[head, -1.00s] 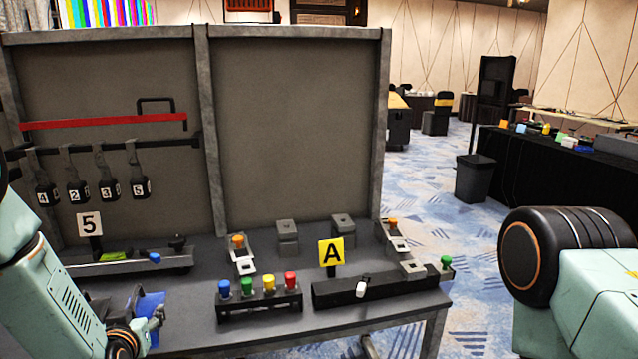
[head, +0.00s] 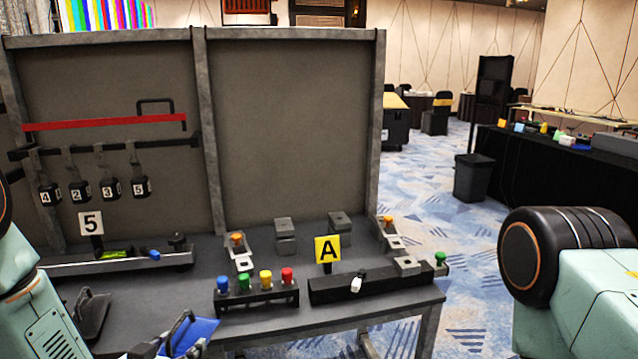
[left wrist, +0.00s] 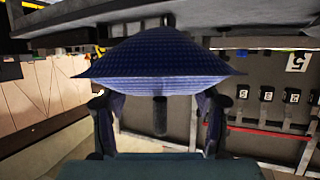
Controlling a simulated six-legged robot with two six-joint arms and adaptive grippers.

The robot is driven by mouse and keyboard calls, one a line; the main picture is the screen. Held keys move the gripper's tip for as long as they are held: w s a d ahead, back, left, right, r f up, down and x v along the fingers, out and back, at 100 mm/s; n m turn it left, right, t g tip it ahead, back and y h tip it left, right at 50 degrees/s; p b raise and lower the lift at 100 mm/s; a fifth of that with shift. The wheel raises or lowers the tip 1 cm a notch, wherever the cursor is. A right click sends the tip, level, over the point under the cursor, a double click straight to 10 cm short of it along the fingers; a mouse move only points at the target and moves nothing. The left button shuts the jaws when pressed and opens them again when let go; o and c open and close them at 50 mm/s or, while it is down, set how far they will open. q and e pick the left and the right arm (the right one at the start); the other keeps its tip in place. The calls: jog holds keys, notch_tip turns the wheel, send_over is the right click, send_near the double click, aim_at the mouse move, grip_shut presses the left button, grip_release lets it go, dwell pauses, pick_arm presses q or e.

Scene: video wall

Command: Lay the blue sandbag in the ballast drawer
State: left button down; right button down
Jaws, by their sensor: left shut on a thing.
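The blue sandbag (head: 198,334) is at the bottom of the head view, in front of the workbench's near edge. My left gripper (head: 172,342) is shut on it, partly cut off by the frame's lower edge. In the left wrist view the dark blue sandbag (left wrist: 160,62) spreads wide across the top of the gripper (left wrist: 158,112), between its two fingers. I cannot make out a ballast drawer in either view. My right gripper is out of view; only part of my right arm shows at the right.
A dark bracket-like object (head: 92,312) stands on the bench at left. A rack with several coloured knobs (head: 257,300) and a yellow A sign (head: 327,249) stand to the right. Several numbered black bags (head: 108,188) hang behind. Floor right of the bench is open.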

pick_arm(q)
jog(key=s+d+r+m+g+h, duration=0.2)
jog(key=s+d+r+m+h, duration=0.1)
jog(key=s, duration=0.3)
jog(key=s+d+r+m+g+h+b, duration=0.1)
jog(key=s+d+r+m+g+h, duration=0.2)
jog(key=s+d+m+h, duration=0.2)
jog(key=shift+s+d+r+m+h, duration=0.35)
jog(key=shift+s+m+h, duration=0.15)
jog(key=shift+s+h, duration=0.15)
jog(key=shift+s+r, duration=0.1)
jog(key=shift+s, duration=0.1)
jog(key=shift+w, duration=0.15)
jog(key=shift+d, duration=0.1)
